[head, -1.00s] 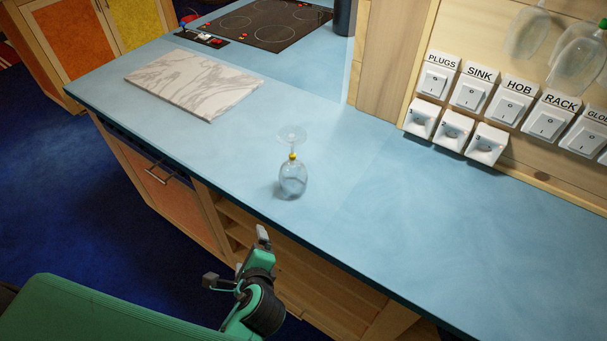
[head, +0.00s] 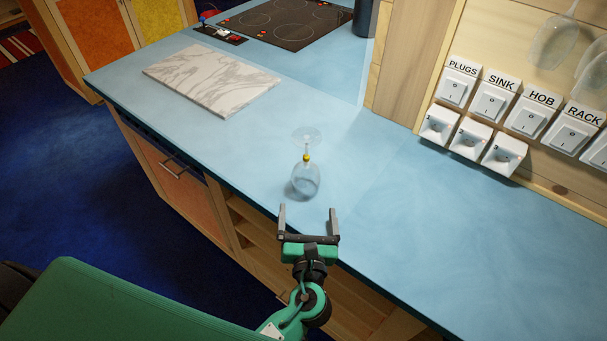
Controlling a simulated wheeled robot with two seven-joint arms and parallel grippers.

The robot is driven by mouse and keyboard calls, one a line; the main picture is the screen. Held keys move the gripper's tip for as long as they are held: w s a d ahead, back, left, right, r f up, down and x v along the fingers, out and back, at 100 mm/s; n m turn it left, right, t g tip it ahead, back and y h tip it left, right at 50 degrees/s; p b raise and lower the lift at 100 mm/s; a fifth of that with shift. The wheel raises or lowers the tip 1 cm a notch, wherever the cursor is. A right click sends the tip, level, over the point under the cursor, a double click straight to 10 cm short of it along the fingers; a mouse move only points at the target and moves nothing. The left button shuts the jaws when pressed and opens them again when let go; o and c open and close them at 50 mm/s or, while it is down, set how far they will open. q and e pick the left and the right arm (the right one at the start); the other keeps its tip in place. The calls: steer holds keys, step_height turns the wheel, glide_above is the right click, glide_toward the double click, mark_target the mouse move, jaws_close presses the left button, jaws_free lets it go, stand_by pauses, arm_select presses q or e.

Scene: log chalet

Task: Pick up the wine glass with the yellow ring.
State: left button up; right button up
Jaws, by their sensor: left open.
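The wine glass (head: 305,180) stands upside down on the blue counter, its bowl down and its round foot up. A yellow ring (head: 306,158) sits around its stem. My left gripper (head: 307,209) is open and empty at the counter's front edge. Its two fingers point toward the glass, one on each side of the bowl's line, and a small gap shows between fingertips and bowl. My right gripper is not in view.
A marble board (head: 210,80) lies behind left on the blue counter (head: 410,230), with a hob (head: 287,22) beyond it. Labelled switches (head: 492,98) line the wooden wall at right, and glasses (head: 552,42) hang above them. The counter right of the glass is clear.

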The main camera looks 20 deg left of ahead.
mark_target(306, 189)
arm_select(q)
steer(key=p+x, duration=0.1)
steer(key=x, duration=0.6)
steer(key=p+x, duration=0.1)
steer(key=x, duration=0.3)
steer(key=shift+a+p, duration=0.1)
steer(key=shift+p, duration=0.3)
steer(key=shift+w+a+f, duration=0.2)
steer(key=shift+w, duration=0.3)
steer(key=c, duration=0.9)
